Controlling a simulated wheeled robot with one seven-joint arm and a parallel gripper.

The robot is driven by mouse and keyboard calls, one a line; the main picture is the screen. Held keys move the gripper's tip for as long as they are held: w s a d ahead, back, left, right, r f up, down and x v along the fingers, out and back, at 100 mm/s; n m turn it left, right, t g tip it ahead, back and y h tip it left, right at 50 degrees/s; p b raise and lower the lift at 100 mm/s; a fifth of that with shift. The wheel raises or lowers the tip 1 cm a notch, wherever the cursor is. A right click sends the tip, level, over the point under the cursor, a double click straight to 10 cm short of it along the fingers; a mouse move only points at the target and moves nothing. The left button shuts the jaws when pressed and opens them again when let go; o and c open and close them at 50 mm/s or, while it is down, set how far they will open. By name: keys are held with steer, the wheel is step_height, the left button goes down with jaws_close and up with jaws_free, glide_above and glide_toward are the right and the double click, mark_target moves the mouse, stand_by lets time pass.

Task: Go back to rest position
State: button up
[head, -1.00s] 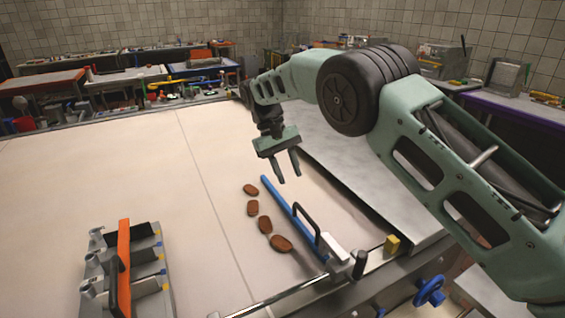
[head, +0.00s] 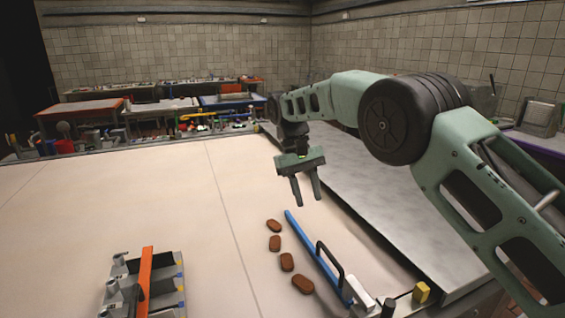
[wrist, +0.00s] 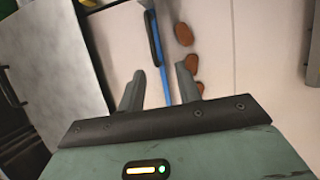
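My gripper (head: 307,190) hangs over the pale table (head: 130,215) with its two fingers apart and nothing between them. In the wrist view my gripper (wrist: 158,88) is open above the table, with part of a blue bar showing beyond the fingers. Several brown oval cookies (head: 275,243) lie in a row on the table, left of the blue bar; some also show in the wrist view (wrist: 184,34). My gripper is above them and not touching them.
The blue bar with a black handle (head: 329,264) lies on the table beside the cookies. A grey rack with an orange bar (head: 144,280) stands at the lower left. A grey metal slab (head: 350,180) runs along the right. Cluttered benches line the back.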

steer(key=s+a+r+n+t+y, duration=0.1)
steer(key=s+r, duration=0.1)
steer(key=s, duration=0.8)
steer(key=s+a+r+n+t+y, duration=0.1)
steer(key=s+r+y, duration=0.1)
steer(key=s, duration=0.7)
steer(key=s+d+f+n, duration=0.1)
steer(key=s+d+f, duration=0.1)
steer(key=s, duration=0.7)
steer(key=s+d+f+n+t, duration=0.1)
steer(key=s+d, duration=0.3)
steer(key=s, duration=0.6)
steer(key=shift+s+d+f+t, duration=0.2)
steer(key=shift+d+f+t, duration=0.1)
steer(key=shift+d+f, duration=0.1)
